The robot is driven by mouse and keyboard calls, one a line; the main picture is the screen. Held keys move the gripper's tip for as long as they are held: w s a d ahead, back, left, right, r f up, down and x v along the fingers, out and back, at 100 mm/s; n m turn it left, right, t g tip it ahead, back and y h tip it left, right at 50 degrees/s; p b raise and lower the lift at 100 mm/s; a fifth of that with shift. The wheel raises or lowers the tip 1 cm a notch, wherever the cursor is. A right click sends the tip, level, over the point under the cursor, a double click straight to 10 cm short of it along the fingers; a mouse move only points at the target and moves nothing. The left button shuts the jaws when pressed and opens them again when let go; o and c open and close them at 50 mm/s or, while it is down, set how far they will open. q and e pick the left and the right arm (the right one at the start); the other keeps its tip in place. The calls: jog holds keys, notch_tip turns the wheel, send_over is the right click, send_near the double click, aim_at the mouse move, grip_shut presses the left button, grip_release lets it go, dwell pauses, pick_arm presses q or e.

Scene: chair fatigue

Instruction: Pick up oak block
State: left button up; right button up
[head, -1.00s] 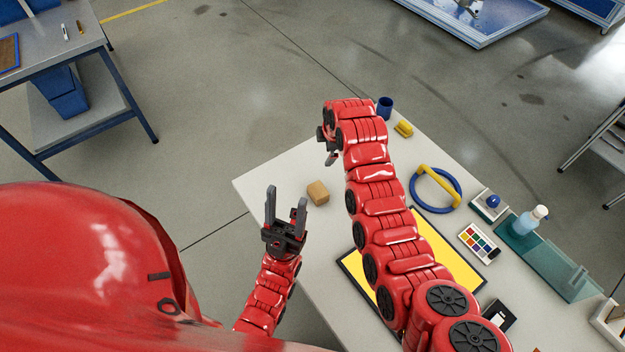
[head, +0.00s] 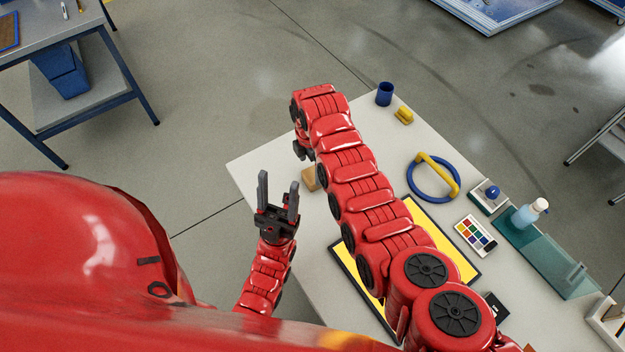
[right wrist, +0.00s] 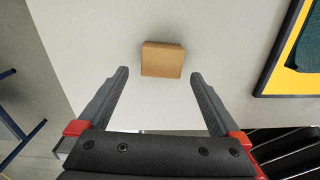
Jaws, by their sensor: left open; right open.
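The oak block (head: 310,180) is a small light-brown wooden block on the light table (head: 246,166), near its left corner. In the head view my right arm partly covers it. In the right wrist view the block (right wrist: 162,60) lies just beyond the fingertips, roughly centred between them. My right gripper (right wrist: 160,75) is open and empty; in the head view its fingers are mostly hidden by the arm. My left gripper (head: 278,186) is open and empty, fingers pointing up the picture, to the left of the block and at the table's left edge.
A yellow panel with a black frame (head: 466,262) lies under my right arm. The table around the block is clear.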

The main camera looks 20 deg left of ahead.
aim_at(312, 175)
jog(key=f, duration=0.2)
jog(key=f+b, duration=0.2)
jog(key=f, duration=0.1)
jog(key=shift+w+d+f, duration=0.1)
jog(key=shift+d+f, duration=0.2)
